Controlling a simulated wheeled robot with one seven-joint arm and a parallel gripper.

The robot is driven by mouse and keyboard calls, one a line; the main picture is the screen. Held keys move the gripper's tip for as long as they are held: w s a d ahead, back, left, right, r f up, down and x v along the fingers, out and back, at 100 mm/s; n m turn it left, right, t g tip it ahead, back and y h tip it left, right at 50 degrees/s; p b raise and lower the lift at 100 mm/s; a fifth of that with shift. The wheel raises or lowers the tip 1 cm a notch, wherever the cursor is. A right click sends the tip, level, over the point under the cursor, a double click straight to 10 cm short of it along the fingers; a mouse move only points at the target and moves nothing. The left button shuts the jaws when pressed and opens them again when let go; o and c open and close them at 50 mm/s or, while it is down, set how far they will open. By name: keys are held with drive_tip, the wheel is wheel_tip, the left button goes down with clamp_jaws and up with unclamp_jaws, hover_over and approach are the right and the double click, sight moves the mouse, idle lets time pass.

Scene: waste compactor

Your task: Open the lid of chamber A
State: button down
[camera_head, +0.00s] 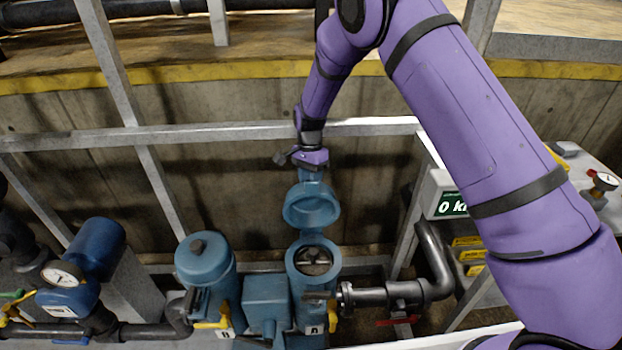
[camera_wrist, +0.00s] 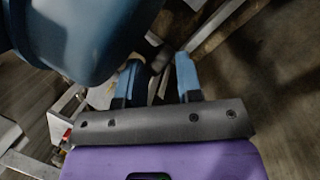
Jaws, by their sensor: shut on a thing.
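The chamber with the small label that seems to read A (camera_head: 315,329) is a blue upright cylinder. Its round blue lid (camera_head: 312,206) stands raised above and behind the rim, and the chamber mouth (camera_head: 314,257) is uncovered, with dark metal inside. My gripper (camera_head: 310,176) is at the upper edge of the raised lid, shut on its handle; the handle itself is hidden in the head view. In the wrist view the blue fingers of my gripper (camera_wrist: 158,80) stand around a dark piece, and a large blue rounded body, seemingly the lid (camera_wrist: 80,40), fills the upper left.
A second blue chamber (camera_head: 206,267) with its lid down stands to the left, a blue box (camera_head: 267,300) between them. Yellow-handled valves and dark pipes (camera_head: 400,292) lie around. A grey rail (camera_head: 220,133) runs behind, and a display panel (camera_head: 447,205) stands right.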

sight(310, 195)
drive_tip(key=shift+s+a+f, duration=0.3)
drive_tip(key=shift+s+f, duration=0.45)
drive_tip(key=c, duration=0.7)
unclamp_jaws()
drive_tip(key=shift+a, duration=0.1)
drive_tip(key=shift+c, duration=0.2)
drive_tip(key=shift+r, duration=0.15)
drive_tip(key=shift+w+r, duration=0.1)
drive_tip(key=shift+r, duration=0.15)
drive_tip(key=v, duration=0.4)
drive_tip(key=shift+a, duration=0.1)
drive_tip(key=s+d+r, duration=0.1)
drive_tip(key=s, duration=0.6)
drive_tip(key=s+d+r, duration=0.1)
drive_tip(key=s+d, duration=0.1)
drive_tip(key=s, duration=0.6)
drive_tip(key=shift+s+d, duration=0.2)
drive_tip(key=shift+d, duration=0.1)
